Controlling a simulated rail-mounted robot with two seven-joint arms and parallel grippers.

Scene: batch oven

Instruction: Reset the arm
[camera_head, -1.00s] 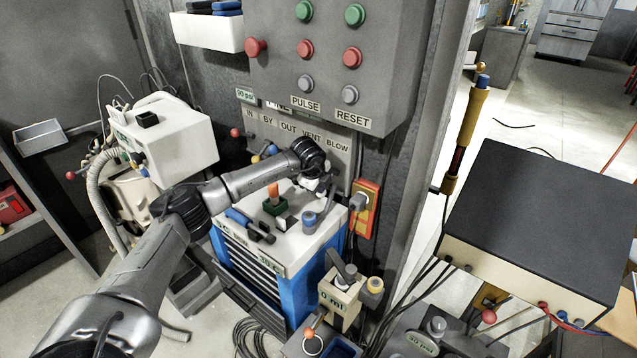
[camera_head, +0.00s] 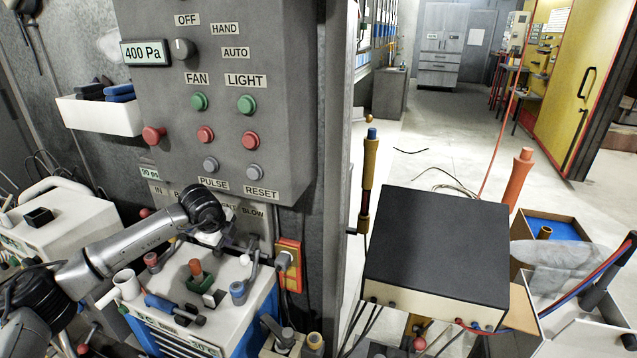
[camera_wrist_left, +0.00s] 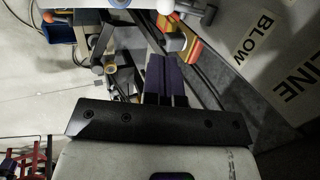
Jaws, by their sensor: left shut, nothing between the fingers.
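My left arm (camera_head: 130,245) reaches in from the left over the blue-and-white cabinet (camera_head: 245,325). My left gripper (camera_head: 228,246) is small and partly hidden by its own wrist, in front of the IN–BLOW panel. In the left wrist view its two dark fingers (camera_wrist_left: 166,75) lie together, shut, with nothing seen between them. An orange socket box (camera_wrist_left: 190,48) shows just beyond the fingertips there. My right gripper does not show.
The grey control panel (camera_head: 285,95) with buttons stands above and behind the gripper. Small fittings, among them an orange-topped lever (camera_head: 196,268), stand on the cabinet top below it. A black-topped box (camera_head: 436,240) is to the right. Open floor lies behind that box.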

